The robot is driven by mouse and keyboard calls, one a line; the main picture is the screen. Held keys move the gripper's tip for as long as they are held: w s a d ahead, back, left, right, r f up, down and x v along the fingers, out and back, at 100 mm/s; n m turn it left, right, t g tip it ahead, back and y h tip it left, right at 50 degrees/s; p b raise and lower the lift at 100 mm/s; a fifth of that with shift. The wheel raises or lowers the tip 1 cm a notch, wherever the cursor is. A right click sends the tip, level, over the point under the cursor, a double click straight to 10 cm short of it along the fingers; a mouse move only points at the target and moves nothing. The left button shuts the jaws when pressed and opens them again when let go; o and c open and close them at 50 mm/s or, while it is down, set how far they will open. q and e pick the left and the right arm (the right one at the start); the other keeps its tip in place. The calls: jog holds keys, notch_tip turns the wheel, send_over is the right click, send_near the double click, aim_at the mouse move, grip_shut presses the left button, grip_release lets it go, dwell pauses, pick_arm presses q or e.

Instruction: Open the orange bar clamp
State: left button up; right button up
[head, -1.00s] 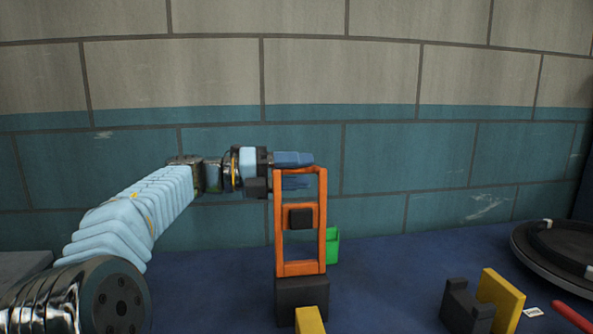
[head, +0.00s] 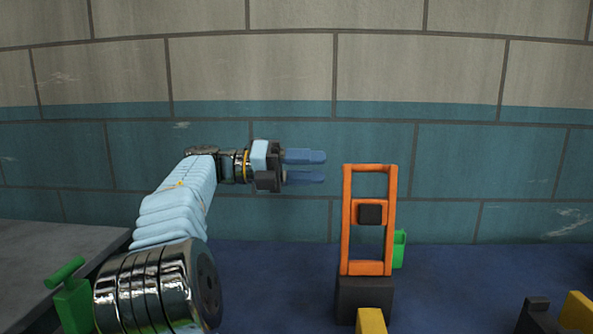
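The orange bar clamp (head: 347,225) stands upright on a dark block (head: 363,298) right of centre in the head view. It is a tall orange frame with a crosspiece inside, and a black square pad (head: 371,214) sits on the crosspiece. My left gripper (head: 324,167) is left of the clamp's top, its two blue fingers spread apart and pointing right. Nothing is between the fingers, and a gap shows between their tips and the frame. My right gripper is out of view.
A green object (head: 398,249) is partly hidden behind the clamp. A yellow block (head: 371,322) stands in front. Black (head: 534,315) and yellow (head: 577,312) pieces are at the lower right. A green T-handled object (head: 70,297) is at the lower left. Blue surface between is clear.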

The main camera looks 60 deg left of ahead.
pick_arm(q)
jog(key=shift+v, duration=1.5)
